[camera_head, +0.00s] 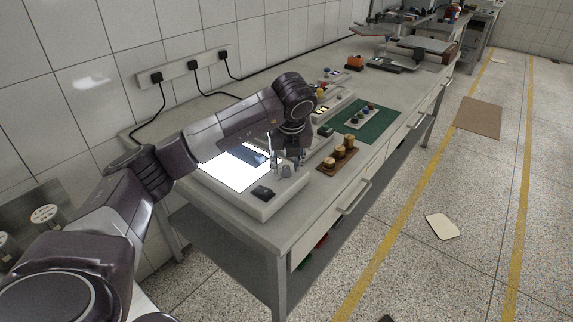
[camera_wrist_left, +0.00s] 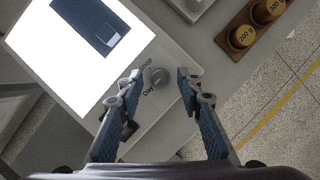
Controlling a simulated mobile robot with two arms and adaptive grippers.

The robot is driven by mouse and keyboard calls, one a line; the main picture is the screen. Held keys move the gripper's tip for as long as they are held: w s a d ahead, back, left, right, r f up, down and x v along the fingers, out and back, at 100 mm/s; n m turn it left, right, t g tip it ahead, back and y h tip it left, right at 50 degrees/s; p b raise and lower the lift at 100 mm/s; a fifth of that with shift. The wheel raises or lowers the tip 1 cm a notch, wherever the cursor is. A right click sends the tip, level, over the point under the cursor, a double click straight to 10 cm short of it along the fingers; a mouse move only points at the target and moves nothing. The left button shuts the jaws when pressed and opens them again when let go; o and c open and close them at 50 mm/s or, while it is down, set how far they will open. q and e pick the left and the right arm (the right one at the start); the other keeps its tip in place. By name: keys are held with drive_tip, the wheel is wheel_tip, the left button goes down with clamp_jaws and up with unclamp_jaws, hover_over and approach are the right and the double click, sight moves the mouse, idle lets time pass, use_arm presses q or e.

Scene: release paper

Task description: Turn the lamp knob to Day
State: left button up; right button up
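The lamp is a pale box (camera_head: 257,206) on the bench with a brightly lit white panel (camera_head: 228,168). Its small grey knob (camera_head: 286,171) is at the box's front right; in the left wrist view the knob (camera_wrist_left: 160,77) sits beside the printed words "Shop" and "Day". I cannot tell for certain which word the knob points to. My left gripper (camera_head: 286,160) points down over the knob. In the left wrist view its fingers (camera_wrist_left: 160,82) are open, one on each side of the knob, with gaps showing. My right gripper is not in view.
A dark flat item (camera_wrist_left: 90,22) lies on the lit panel. A wooden block with round weights (camera_head: 338,158) stands close right of the lamp, and a green mat (camera_head: 378,130) lies beyond. Cables run to a wall socket strip (camera_head: 184,66). The bench's front edge is near.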

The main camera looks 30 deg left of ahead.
use_arm(q)
drive_tip(key=v, duration=1.1)
drive_tip(key=shift+r, duration=0.3)
